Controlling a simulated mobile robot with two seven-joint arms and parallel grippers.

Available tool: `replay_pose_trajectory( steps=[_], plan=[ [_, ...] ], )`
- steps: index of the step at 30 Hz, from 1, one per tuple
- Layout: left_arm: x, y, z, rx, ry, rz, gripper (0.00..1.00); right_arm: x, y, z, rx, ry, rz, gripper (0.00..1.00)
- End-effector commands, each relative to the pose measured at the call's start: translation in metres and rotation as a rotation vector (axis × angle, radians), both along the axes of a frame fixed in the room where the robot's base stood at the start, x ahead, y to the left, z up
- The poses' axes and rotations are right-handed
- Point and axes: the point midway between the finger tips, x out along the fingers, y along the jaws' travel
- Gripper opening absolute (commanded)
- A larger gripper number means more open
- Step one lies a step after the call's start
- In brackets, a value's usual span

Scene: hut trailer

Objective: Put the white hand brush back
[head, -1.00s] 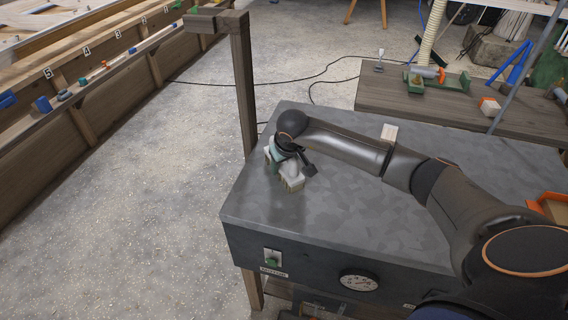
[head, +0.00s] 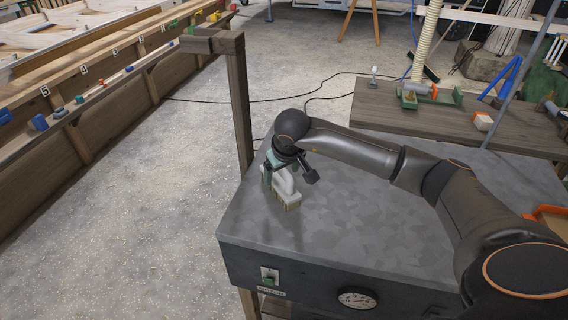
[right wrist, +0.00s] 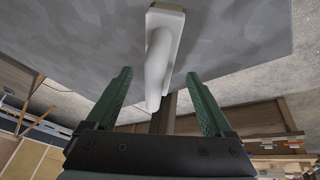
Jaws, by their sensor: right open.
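The white hand brush (head: 287,194) rests with its bristles on the grey bench top, near the bench's left end. Its pale handle slopes up toward my right gripper. My right gripper (head: 276,166) is at the handle, with its dark body hiding part of it. In the right wrist view the green fingers (right wrist: 159,76) are spread wide. The brush handle (right wrist: 157,62) shows between them with clear gaps on both sides. The fingers do not touch it. My left gripper is not in view.
The grey bench top (head: 360,225) is mostly clear to the right of the brush. A wooden post (head: 240,105) with a crosspiece stands close behind the bench's left end. A lower brown table (head: 420,115) holds small tools. An orange tray (head: 548,212) sits at the right edge.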

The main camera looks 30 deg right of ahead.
Motion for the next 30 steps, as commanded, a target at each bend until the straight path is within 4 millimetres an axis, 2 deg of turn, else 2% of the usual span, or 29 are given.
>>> replay_pose_trajectory(
  steps=[3,9,11,14,17,18,20,21,24,27,29,30],
  plan=[
    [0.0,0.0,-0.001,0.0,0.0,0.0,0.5,-0.009,0.003,0.024,-0.002,-0.004,0.001,0.86],
    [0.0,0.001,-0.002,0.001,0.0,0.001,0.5,-0.019,0.007,0.047,-0.001,-0.001,0.0,0.86],
    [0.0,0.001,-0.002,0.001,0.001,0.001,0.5,-0.021,0.01,0.049,0.008,0.001,0.0,0.86],
    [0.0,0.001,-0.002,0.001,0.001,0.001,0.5,-0.027,0.032,0.037,0.097,0.022,-0.009,0.86],
    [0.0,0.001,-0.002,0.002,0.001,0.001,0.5,-0.043,0.087,0.01,0.336,0.083,-0.057,0.86],
    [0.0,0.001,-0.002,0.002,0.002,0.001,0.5,-0.054,0.119,-0.002,0.48,0.13,-0.1,0.86],
    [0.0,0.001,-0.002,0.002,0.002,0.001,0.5,-0.075,0.172,-0.013,0.732,0.233,-0.203,0.86],
    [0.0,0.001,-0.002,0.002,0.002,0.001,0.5,-0.089,0.206,-0.014,0.907,0.321,-0.295,0.86],
    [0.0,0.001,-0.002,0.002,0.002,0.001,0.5,-0.117,0.272,0.002,1.311,0.591,-0.592,0.86],
    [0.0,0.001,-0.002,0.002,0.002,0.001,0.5,-0.128,0.307,0.029,1.652,0.925,-0.968,0.86],
    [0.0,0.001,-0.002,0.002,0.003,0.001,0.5,-0.125,0.313,0.043,1.82,1.154,-1.227,0.86],
    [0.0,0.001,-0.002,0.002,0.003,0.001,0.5,-0.12,0.311,0.048,1.914,1.318,-1.411,0.86]
  ],
)
